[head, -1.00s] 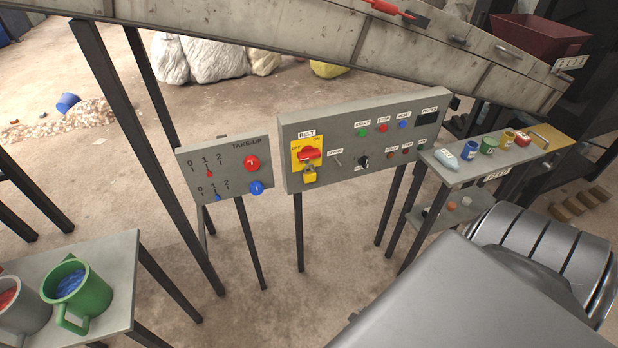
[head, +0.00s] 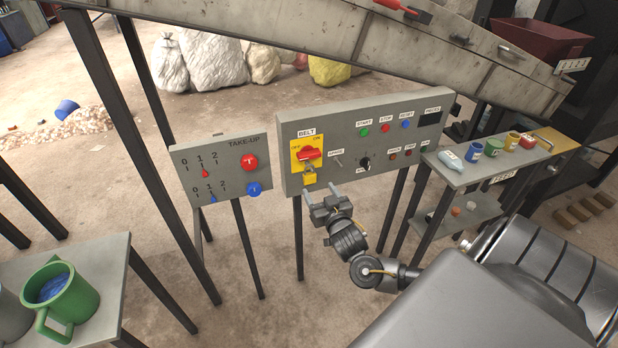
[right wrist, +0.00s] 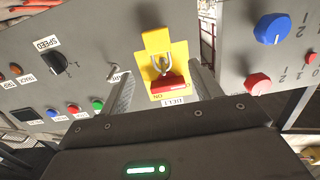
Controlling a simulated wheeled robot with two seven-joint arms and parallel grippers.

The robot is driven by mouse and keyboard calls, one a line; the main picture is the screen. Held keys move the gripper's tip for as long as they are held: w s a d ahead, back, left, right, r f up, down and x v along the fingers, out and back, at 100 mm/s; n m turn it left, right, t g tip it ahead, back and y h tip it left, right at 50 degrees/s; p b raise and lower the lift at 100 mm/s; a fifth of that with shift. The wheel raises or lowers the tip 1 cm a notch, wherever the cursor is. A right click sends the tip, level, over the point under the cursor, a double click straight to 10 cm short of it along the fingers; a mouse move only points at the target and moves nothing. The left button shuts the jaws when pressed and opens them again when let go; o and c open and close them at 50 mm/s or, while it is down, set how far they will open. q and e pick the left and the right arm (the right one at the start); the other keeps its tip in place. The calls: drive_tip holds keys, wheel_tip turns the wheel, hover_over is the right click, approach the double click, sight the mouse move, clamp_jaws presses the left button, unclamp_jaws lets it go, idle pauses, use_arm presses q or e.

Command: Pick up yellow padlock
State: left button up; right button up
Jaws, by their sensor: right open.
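The yellow padlock (head: 309,180) hangs at the lower part of the yellow BELT switch plate (head: 296,158), below the red rotary switch (head: 309,153). In the right wrist view the padlock (right wrist: 157,40) shows its yellow body and metal shackle, upside down in the picture. My right gripper (head: 320,191) is open and empty, just below and slightly right of the padlock in the head view. In the right wrist view its two fingers stand apart, one on each side of the switch and shackle. The padlock's body lies beyond the fingertips. My left gripper is out of view.
The grey control panel (head: 350,128) carries several buttons and a knob (head: 365,163). A TAKE-UP panel (head: 223,180) with red and blue knobs stands to its left. A shelf with cups (head: 490,160) is at right. A green mug (head: 65,300) stands on the left table.

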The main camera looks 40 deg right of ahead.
sight(311, 175)
drive_tip(key=shift+x, duration=1.5)
drive_tip(key=shift+f+p+x, duration=0.15)
drive_tip(key=shift+p+x, duration=0.15)
drive_tip(key=shift+x, duration=1)
drive_tip(key=shift+f+p+x, duration=0.1)
drive_tip(key=shift+p+x, duration=0.2)
drive_tip(key=shift+x, duration=0.95)
drive_tip(key=shift+s, duration=0.1)
drive_tip(key=shift+c, duration=0.2)
drive_tip(key=c, duration=1.1)
drive_tip(key=shift+d+r, duration=0.1)
drive_tip(key=shift+r, duration=0.45)
drive_tip(key=f+b+v, duration=0.1)
drive_tip(key=b+v, duration=0.1)
drive_tip(key=v, duration=1.6)
drive_tip(key=shift+r, duration=0.2)
